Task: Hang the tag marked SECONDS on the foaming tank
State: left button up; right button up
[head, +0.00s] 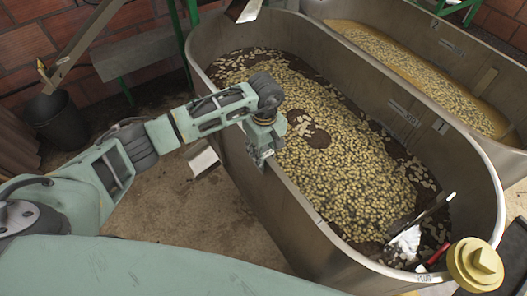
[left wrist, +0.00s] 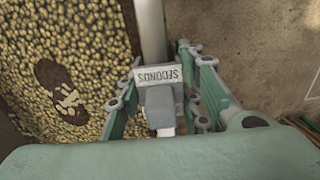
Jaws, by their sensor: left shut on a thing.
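My left gripper (head: 263,158) is at the left rim of the nearer metal tank (head: 345,247). It is shut on a grey tag with a white label reading SECONDS (left wrist: 158,76), upside down in the left wrist view. The tag is between the two green fingers (left wrist: 160,62), beside the tank's pale rim (left wrist: 151,30); I cannot tell whether it touches the rim. The nearer tank holds pale beans and dark patches. The farther tank (head: 440,43) holds beans with a yellowish, frothy-looking edge. My right gripper is not in view.
A small pale plate (head: 203,160) is at the nearer tank's outer left side. A red-handled tool (head: 436,257) and a yellow round fitting (head: 475,265) are at its near end. A black bucket (head: 57,121) stands at left. Bare floor (head: 200,212) lies left of the tank.

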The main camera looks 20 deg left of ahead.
pick_arm(q)
jog(key=o, duration=1.2)
